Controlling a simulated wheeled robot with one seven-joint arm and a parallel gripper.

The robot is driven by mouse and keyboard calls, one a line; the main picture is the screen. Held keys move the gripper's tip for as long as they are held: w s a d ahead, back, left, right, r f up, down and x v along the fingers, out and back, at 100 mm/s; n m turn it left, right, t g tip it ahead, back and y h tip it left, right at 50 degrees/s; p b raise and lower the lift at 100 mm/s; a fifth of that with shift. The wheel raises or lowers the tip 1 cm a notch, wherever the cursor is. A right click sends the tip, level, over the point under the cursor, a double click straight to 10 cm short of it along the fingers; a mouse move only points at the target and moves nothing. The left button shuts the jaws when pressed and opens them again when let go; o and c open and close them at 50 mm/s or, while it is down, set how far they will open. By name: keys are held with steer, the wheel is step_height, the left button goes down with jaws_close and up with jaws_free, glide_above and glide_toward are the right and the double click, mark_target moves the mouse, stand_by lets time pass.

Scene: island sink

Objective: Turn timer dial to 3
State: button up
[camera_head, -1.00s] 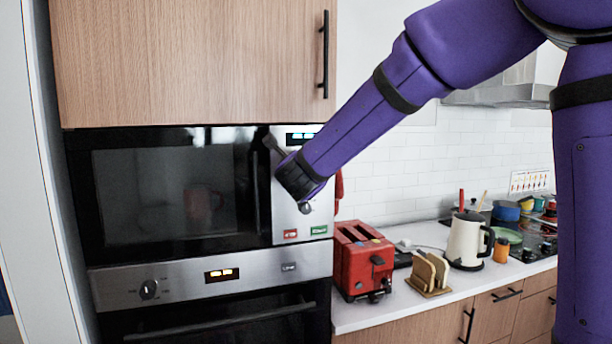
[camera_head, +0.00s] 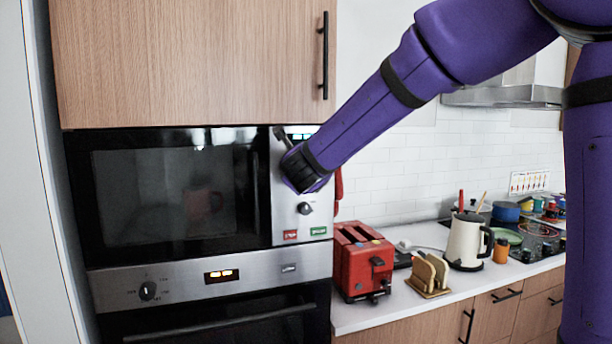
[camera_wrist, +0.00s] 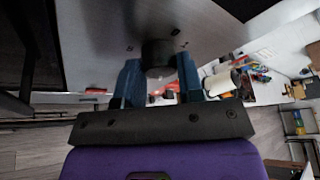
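The microwave's silver control panel (camera_head: 319,214) is at the right end of the microwave, with a lit display (camera_head: 302,134) at its top. A dark round dial (camera_head: 305,208) shows low on the panel. My gripper is at the panel above that dial; my wrist hides its fingers in the head view. In the wrist view my gripper (camera_wrist: 159,68) has two blue fingers spread apart. A dark round knob (camera_wrist: 158,52) lies between their tips; whether they touch it is unclear. I cannot read dial numbers or tell which dial this knob is.
The oven below has its own knob (camera_head: 148,290) and display (camera_head: 221,276). A red toaster (camera_head: 362,262), a toast rack (camera_head: 430,272) and a white kettle (camera_head: 466,240) stand on the counter at right. A cabinet (camera_head: 190,60) is above the microwave.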

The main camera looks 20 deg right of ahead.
steer(key=o, duration=0.4)
steer(key=shift+c, duration=0.2)
steer(key=shift+s, duration=0.1)
steer(key=v, duration=1)
steer(key=shift+s, duration=0.3)
